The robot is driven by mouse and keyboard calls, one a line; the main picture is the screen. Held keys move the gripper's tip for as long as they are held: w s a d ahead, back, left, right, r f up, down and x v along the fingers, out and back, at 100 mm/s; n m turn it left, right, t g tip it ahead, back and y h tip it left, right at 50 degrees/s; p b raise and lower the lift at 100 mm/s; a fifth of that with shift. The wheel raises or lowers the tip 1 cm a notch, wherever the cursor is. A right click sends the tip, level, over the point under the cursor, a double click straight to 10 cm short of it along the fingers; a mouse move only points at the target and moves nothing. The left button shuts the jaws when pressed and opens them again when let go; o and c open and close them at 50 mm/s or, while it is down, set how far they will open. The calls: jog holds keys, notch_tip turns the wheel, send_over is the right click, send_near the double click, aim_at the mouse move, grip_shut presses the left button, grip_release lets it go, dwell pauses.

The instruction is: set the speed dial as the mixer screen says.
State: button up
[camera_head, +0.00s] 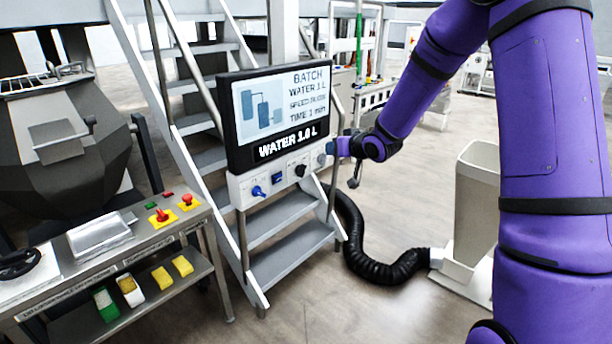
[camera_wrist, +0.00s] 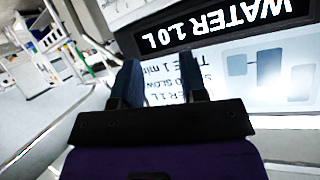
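The mixer screen (camera_head: 280,115) shows BATCH, WATER 1 L, a speed line and TIME 1 min, with a WATER 1.0 L bar below. In the wrist view the screen (camera_wrist: 225,75) is upside down, and its speed line appears to read SLOW. The control panel (camera_head: 240,192) under it carries a blue knob (camera_head: 258,191), a black knob (camera_head: 300,170) and a grey round part (camera_head: 321,160). Which one is the speed dial I cannot tell. My gripper (camera_head: 334,148) is at the panel's right end; contact is unclear. In the wrist view its fingers (camera_wrist: 160,68) are apart with nothing between them.
Metal stairs (camera_head: 285,225) stand behind and below the screen. A bench with red buttons (camera_head: 162,215) is at the left, beside a dark mixer bowl (camera_head: 65,150). A black hose (camera_head: 370,255) runs on the floor to a pale bin (camera_head: 472,200).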

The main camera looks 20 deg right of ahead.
notch_tip(320, 180, down, 7)
jog(key=w+t+y, duration=0.1)
jog(key=w+y, duration=0.2)
jog(key=m+t+y, duration=0.2)
send_near(304, 173)
jog(key=x, duration=0.9)
grip_shut()
